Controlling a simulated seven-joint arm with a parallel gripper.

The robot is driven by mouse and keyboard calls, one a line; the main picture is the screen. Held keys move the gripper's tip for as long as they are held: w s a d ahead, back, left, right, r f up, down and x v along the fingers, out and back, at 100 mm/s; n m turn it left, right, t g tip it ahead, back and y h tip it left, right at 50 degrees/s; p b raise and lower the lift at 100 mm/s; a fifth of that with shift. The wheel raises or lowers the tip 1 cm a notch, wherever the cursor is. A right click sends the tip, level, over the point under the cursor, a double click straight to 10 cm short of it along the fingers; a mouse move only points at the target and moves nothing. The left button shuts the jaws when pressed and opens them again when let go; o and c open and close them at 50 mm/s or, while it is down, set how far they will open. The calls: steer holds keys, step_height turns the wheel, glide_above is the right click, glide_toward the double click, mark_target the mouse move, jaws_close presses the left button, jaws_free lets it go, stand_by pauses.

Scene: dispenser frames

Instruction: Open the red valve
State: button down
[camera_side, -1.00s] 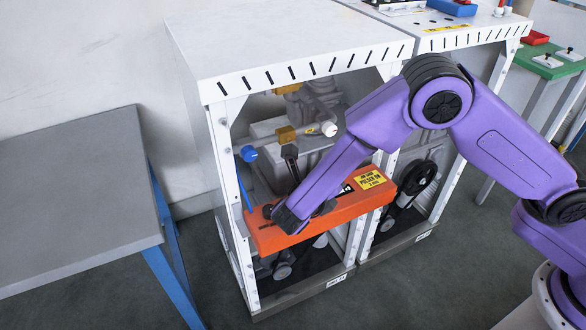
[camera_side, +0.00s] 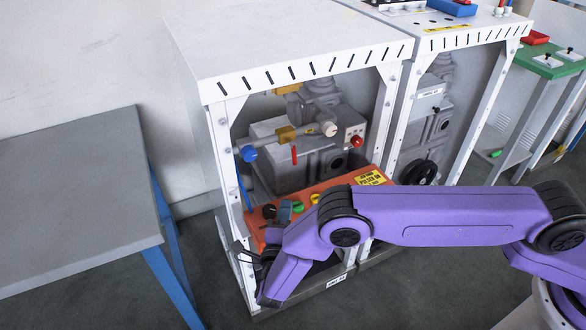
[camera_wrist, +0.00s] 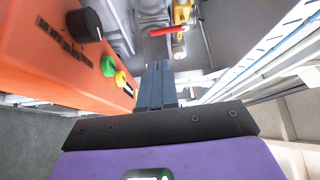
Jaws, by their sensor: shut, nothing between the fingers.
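The red valve handle (camera_side: 294,155) hangs from a brass-yellow valve body (camera_side: 287,134) on the pipe inside the left white cabinet, pointing down in the side view. In the wrist view the red handle (camera_wrist: 168,31) lies crosswise beside its yellow body (camera_wrist: 182,12). My gripper (camera_side: 285,206) is low at the front of the cabinet by the orange panel, below the handle and apart from it. In the wrist view its blue-grey fingers (camera_wrist: 158,68) are together and empty, pointing towards the handle with a gap between. My arm hides part of the orange panel.
The orange panel (camera_side: 340,190) holds a black knob (camera_wrist: 84,25), a green button (camera_wrist: 108,66) and a yellow button (camera_wrist: 121,79), close beside my fingers. A blue knob (camera_side: 249,153) and white cabinet posts (camera_side: 226,190) frame the opening. A grey table (camera_side: 70,190) stands left.

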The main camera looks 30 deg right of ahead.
mark_target(294, 160)
steer(key=shift+w+d, duration=0.1)
steer(key=x, duration=1.3)
steer(key=shift+w+d, duration=0.15)
steer(key=shift+w, duration=0.2)
